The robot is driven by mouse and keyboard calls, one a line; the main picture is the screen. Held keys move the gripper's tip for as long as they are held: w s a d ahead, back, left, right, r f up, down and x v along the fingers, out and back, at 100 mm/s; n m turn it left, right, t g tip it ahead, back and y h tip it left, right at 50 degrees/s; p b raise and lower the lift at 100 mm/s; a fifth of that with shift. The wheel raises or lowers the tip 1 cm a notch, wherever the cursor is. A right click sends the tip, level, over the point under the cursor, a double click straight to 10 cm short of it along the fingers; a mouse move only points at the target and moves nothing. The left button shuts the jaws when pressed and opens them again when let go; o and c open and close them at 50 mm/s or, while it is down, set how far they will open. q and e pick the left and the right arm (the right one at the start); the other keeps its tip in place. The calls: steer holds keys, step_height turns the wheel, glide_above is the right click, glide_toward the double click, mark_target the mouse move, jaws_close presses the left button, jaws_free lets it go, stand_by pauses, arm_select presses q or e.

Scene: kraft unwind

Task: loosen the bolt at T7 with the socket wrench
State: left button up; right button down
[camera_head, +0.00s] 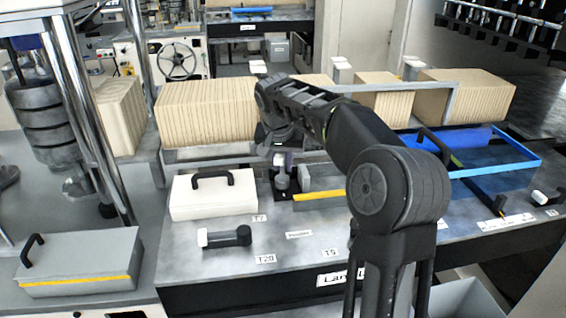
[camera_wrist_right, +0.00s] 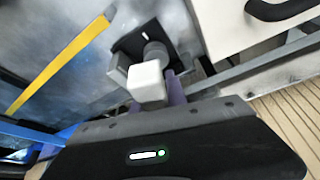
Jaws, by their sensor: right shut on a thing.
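My right gripper (camera_wrist_right: 160,88) is shut on a tool with a white block end (camera_wrist_right: 147,80) and a grey round part, which looks like the socket wrench. In the head view the gripper (camera_head: 281,157) points down behind my forearm. The grey round part (camera_head: 281,178) stands over a black bolt plate (camera_head: 287,193), behind the T7 label (camera_head: 259,218). The plate also shows in the right wrist view (camera_wrist_right: 131,42). The bolt itself is hidden under the tool, so I cannot tell whether the socket sits on it. My left gripper is not in view.
A white case with a black handle (camera_head: 212,199) stands left of the plate. A white-capped dark tool (camera_head: 225,237) lies by the T20 label (camera_head: 265,258). A yellow bar (camera_head: 318,196) is close on the right. Pleated tan blocks (camera_head: 205,108) line the back. A blue-edged tray (camera_head: 497,169) is at right.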

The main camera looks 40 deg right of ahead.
steer(key=shift+n+t, duration=0.3)
steer(key=shift+n, duration=0.5)
steer(key=shift+w, duration=0.1)
steer(key=shift+a+r+n+y+p, duration=0.1)
steer(key=shift+n+y+p, duration=0.25)
steer(key=shift+n, duration=0.85)
steer(key=shift+t+y, duration=0.25)
steer(key=shift+t, duration=0.05)
steer(key=shift+a+n+y+p, duration=0.1)
steer(key=shift+n+y+p, duration=0.25)
steer(key=shift+n, duration=0.85)
